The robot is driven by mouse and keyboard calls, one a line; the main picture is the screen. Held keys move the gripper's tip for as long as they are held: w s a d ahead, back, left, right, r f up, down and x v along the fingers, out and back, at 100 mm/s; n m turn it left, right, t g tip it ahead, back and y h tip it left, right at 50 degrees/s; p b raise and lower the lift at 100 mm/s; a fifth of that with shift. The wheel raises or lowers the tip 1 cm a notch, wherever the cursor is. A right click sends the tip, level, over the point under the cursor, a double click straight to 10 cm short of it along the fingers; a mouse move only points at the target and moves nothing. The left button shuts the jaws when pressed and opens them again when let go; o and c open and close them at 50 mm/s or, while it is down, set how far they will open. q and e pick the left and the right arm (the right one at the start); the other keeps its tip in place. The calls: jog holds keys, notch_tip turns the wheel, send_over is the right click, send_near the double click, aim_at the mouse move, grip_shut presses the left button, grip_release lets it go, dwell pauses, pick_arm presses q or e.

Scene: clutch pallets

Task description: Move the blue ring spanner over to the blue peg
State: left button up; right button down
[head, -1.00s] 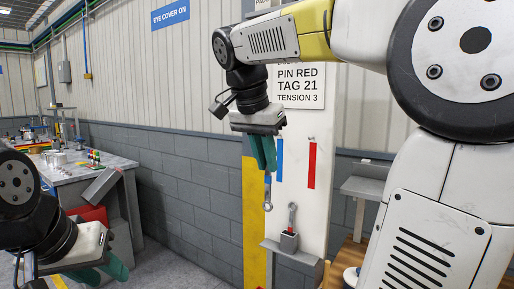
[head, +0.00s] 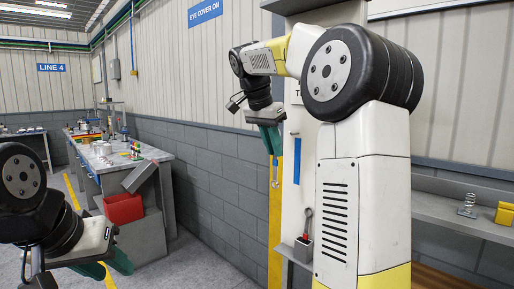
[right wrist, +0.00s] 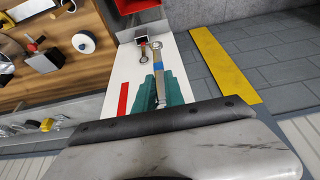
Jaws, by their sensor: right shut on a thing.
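My right gripper (head: 270,140) is shut on the blue ring spanner (head: 275,176), which hangs down below its teal fingers. In the right wrist view the spanner's blue band (right wrist: 158,73) and ring end show beyond the fingers (right wrist: 160,92). A blue strip (head: 296,160) runs down the white board, just right of the spanner in the head view. I cannot make out a blue peg itself. My left gripper (head: 106,266) is open and empty at the lower left, well away from the board.
A red-marked spanner (head: 306,217) stands in a grey holder (head: 303,248) low on the board. A red strip (right wrist: 123,98) is on the board in the right wrist view. A bench with a red bin (head: 123,208) stands left.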

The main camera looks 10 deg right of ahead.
jog(key=w+d+f, duration=0.1)
jog(key=w+d, duration=0.3)
jog(key=d, duration=0.3)
jog(key=shift+w+d+f, duration=0.25)
jog(key=shift+d+f, duration=0.05)
jog(key=shift+d, duration=0.1)
dwell(0.6)
dwell(0.6)
jog(key=c, duration=1.3)
grip_release()
jog(key=shift+c, duration=0.2)
jog(key=v, duration=0.8)
jog(key=s+a+f+n+t+y, duration=0.1)
jog(key=s+a+f+n, duration=0.3)
jog(key=s, duration=0.5)
jog(key=s+a+f+n+t+y, duration=0.1)
jog(key=s+a+f+n+y, duration=0.2)
jog(key=s+f, duration=0.5)
jog(key=s+a+f+n+t+y, duration=0.1)
jog(key=s+a+f+n+y, duration=0.1)
jog(key=s+a+f+n, duration=0.3)
jog(key=s+a+f, duration=0.1)
jog(key=s+f, duration=0.2)
jog(key=s, duration=0.1)
jog(key=shift+s+a+n+t, duration=0.3)
jog(key=shift+s+a+t, duration=0.1)
